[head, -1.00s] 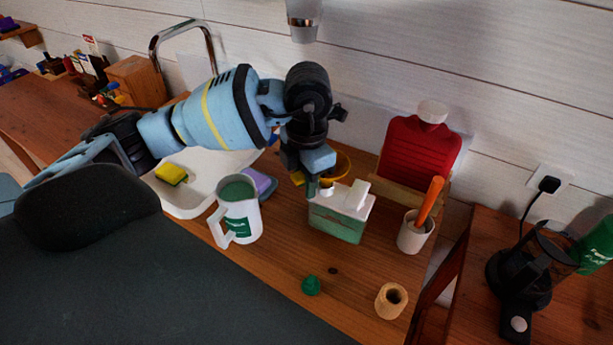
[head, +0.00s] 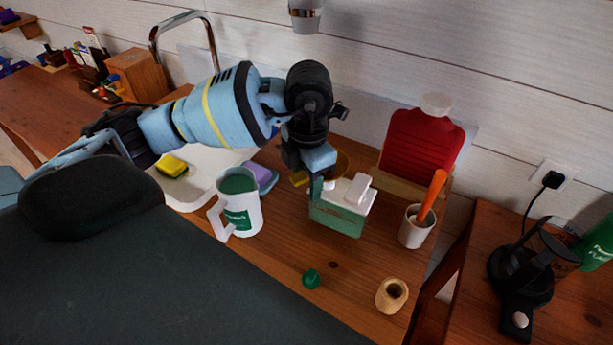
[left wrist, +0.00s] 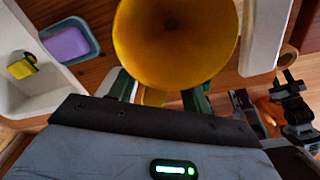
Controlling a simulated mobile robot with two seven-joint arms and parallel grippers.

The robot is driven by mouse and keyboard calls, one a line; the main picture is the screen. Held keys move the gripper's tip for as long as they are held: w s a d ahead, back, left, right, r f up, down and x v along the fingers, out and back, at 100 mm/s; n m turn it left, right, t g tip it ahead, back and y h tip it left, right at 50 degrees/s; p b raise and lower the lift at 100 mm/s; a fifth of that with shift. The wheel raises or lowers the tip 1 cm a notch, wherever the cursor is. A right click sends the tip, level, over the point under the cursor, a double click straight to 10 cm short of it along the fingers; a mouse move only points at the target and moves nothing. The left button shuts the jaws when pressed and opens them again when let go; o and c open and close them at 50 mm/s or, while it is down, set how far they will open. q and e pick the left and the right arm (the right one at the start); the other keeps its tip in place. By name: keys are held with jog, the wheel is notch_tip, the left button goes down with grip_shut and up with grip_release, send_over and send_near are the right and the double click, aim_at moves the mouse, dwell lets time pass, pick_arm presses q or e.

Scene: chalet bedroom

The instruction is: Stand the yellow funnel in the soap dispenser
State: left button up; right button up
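The yellow funnel (left wrist: 177,40) fills the top middle of the left wrist view, its wide mouth facing the camera. The two green fingers of the left gripper (left wrist: 158,88) stand apart on either side of a small yellow part below the funnel's rim. The rim hides their tips, so a firm hold is not visible. The soap dispenser (head: 335,220), a green box with a white top, stands just right of the left gripper.
A white and green jug (head: 240,212) stands left of the dispenser. A white cup (head: 413,232) with an orange-handled tool is to its right, and a red bottle (head: 418,145) behind. A green lump (head: 311,278) and a wooden piece (head: 391,295) lie in front.

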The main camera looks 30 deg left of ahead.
dwell(0.3)
pick_arm(q)
notch_tip(320, 180, up, 8)
jog(key=shift+w+f, duration=0.1)
pick_arm(e)
jog(key=shift+w+a+r, duration=0.15)
jog(key=shift+w+r, duration=0.1)
jog(key=shift+r, duration=0.05)
dwell(0.8)
